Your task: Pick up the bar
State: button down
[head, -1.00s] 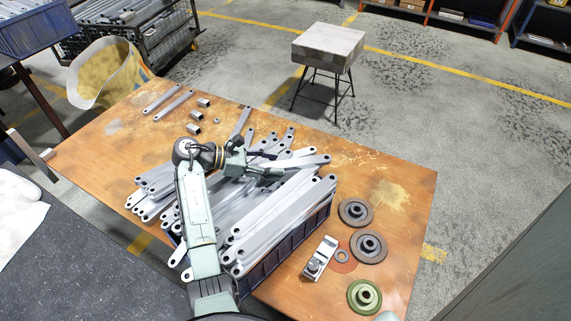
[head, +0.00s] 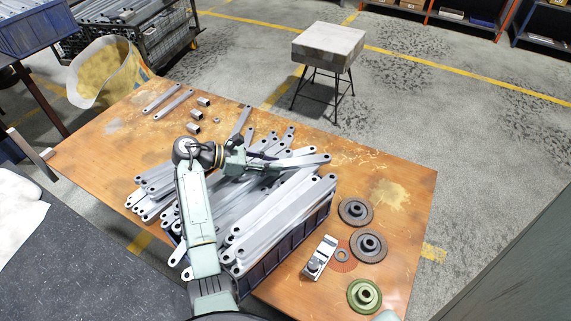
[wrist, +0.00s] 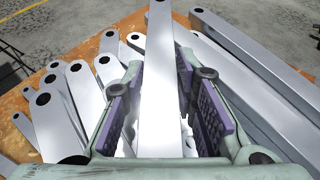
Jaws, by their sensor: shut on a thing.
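The bar (wrist: 159,85) is a long grey metal piece with a hole near its end. In the wrist view it runs up the middle between the purple pads of my gripper (wrist: 162,95). My gripper is shut on it. In the head view my gripper (head: 266,165) is over the heap of similar bars, and the bar (head: 310,160) appears to reach out to the right from it. The bar's near part is hidden by my gripper. Whether it is clear of the bars below cannot be told.
Many like bars (head: 283,211) lie heaped in and over a dark blue crate (head: 285,257) on the wooden table (head: 400,240). Dark flanged discs (head: 368,246), a green one (head: 364,296) and a metal tool (head: 319,258) stand at the right. A stool (head: 328,47) is behind.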

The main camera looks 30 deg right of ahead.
jog(key=shift+r, duration=0.5)
jog(key=shift+s+a+r+b, duration=0.1)
jog(key=shift+a+r+b, duration=0.15)
jog(key=shift+r, duration=0.4)
jog(key=shift+s+a+r+b, duration=0.1)
jog(key=shift+a+r+b, duration=0.15)
jog(key=shift+r, duration=0.35)
jog(key=s+a, duration=0.3)
jog(key=a, duration=0.3)
jog(key=s+a+r+b, duration=0.1)
jog(key=s+a, duration=0.3)
jog(key=a, duration=0.3)
jog(key=shift+s+r, duration=0.25)
